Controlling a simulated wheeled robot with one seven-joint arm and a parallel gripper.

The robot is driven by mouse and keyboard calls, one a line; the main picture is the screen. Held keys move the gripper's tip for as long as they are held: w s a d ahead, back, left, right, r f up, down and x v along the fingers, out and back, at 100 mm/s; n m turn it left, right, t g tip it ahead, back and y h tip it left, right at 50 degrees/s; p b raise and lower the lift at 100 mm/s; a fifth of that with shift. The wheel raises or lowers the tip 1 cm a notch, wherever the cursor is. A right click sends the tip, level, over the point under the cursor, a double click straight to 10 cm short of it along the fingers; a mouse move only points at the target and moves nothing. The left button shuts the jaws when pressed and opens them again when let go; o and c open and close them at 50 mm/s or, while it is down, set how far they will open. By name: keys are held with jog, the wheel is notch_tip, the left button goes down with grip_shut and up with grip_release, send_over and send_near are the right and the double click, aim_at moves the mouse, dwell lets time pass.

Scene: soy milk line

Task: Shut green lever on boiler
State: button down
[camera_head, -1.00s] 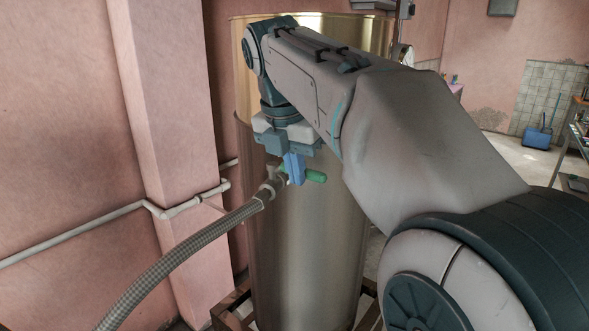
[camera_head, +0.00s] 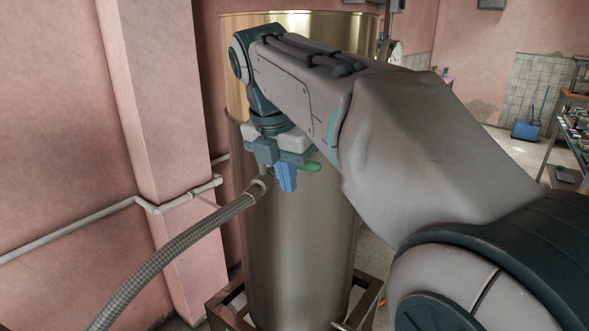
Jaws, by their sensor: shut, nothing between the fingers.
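The boiler (camera_head: 300,245) is a tall shiny metal cylinder in the middle of the view. The green lever (camera_head: 308,166) sticks out to the right from behind my gripper, low on its right side. My gripper (camera_head: 287,187) points down in front of the boiler with its blue fingers together and nothing visible between them. The fingers are just left of the green lever's visible end. The lever's inner part and most of the valve are hidden behind my gripper, so I cannot tell whether they touch.
A ribbed grey hose (camera_head: 175,250) runs from the valve down to the lower left. A white pipe (camera_head: 90,223) follows the pink wall beside a pillar (camera_head: 160,100). A brown metal frame (camera_head: 228,308) surrounds the boiler's base. A shelf (camera_head: 572,130) stands far right.

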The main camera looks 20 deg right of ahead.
jog(key=d+v, duration=0.1)
jog(key=v, duration=0.9)
jog(key=s+f+m, duration=0.4)
jog(key=f+m, duration=0.4)
jog(key=f, duration=0.1)
jog(key=s+f+m+t+y, duration=0.1)
jog(key=s+f+m, duration=0.3)
jog(key=f+m, duration=0.5)
jog(key=s+d+f+m+y, duration=0.1)
jog(key=s+f+m, duration=0.3)
jog(key=f+m, duration=0.5)
notch_tip(320, 180, down, 2)
jog(key=shift+f+t+p, duration=0.15)
jog(key=shift+t+p, duration=0.2)
jog(key=shift+t, duration=0.05)
